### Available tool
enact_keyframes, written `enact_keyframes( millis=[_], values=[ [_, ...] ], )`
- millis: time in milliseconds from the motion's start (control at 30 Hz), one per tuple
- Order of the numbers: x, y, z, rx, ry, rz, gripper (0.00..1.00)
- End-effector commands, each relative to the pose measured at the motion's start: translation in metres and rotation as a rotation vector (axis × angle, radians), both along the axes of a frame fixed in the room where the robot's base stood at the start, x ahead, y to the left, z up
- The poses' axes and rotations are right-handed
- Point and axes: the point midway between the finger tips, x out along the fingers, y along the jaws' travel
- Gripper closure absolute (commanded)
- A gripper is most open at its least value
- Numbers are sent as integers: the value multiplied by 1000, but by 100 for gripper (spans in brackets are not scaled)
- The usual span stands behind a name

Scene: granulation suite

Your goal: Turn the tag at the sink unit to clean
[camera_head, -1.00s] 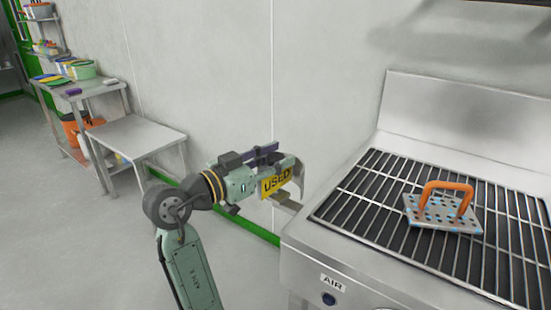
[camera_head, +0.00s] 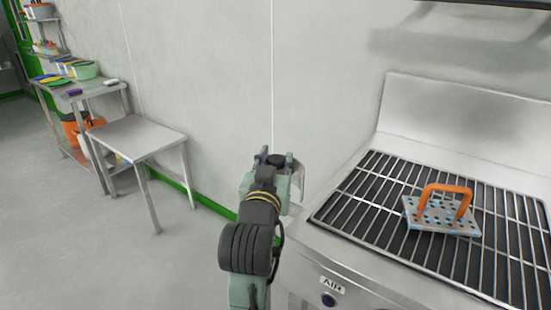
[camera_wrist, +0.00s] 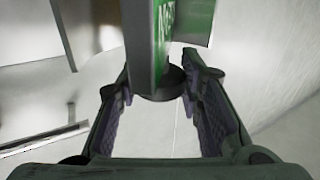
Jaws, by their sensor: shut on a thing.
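The tag (camera_wrist: 190,22) shows in the wrist view as a grey edge with a green face and part of white lettering; the rest of the word is cut off. My gripper (camera_wrist: 160,95) is around it, shut on the tag, with a finger on each side. In the head view my gripper (camera_head: 277,162) is at the left side of the sink unit (camera_head: 345,262), near the wall, and my wrist hides the tag's face there.
A perforated plate with an orange handle (camera_head: 442,212) sits on the unit's slatted grate (camera_head: 385,195). A bare steel table (camera_head: 135,133) stands to the left, beside a shelf table (camera_head: 85,88) with tubs. Open floor lies at the lower left.

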Motion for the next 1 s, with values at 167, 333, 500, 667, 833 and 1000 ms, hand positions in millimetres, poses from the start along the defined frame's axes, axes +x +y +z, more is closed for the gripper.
enact_keyframes(
  millis=[167, 333, 500, 667, 833, 1000],
  values=[
    [0, -5, 1, 0, 0, 154, 94],
    [0, -4, 1, 0, 1, 295, 94],
    [1, -4, 0, 1, 3, 406, 94],
    [1, -2, 0, 1, 3, 481, 94],
    [1, -1, 0, 1, 2, 526, 94],
    [1, -1, 0, 1, 2, 544, 94]
  ],
)
